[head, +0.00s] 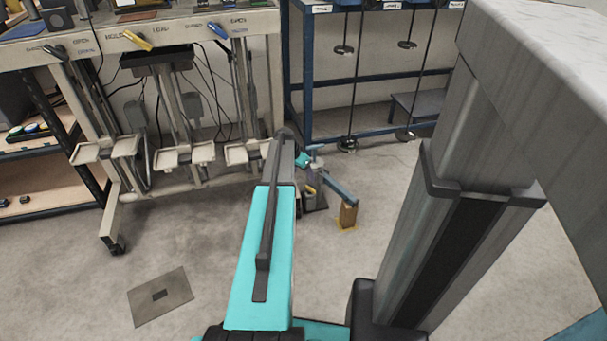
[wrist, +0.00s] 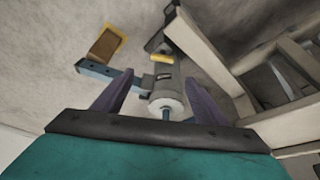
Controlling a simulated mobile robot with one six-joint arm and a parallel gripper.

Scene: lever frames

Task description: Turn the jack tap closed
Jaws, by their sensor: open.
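The jack is a small grey cylinder (wrist: 165,98) with a round pale top and a thin rod, seen from above in the wrist view. A blue bar (wrist: 97,70) reaches out from it to the left. A small yellow part (wrist: 163,60) shows by the jack's far side; I cannot tell for sure that it is the tap. My gripper (wrist: 159,77) is open, its two purple fingers on either side of the jack in the picture; contact cannot be told. In the head view the jack (head: 312,195) stands on the floor, partly hidden by my arm.
A brown block with a yellow edge (head: 347,214) is at the bar's end. A pale bench with several pedals (head: 183,157) stands at the left, a blue rack (head: 292,80) behind. A flat plate (head: 160,296) lies on the floor. Open floor (head: 195,240) is left of my arm.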

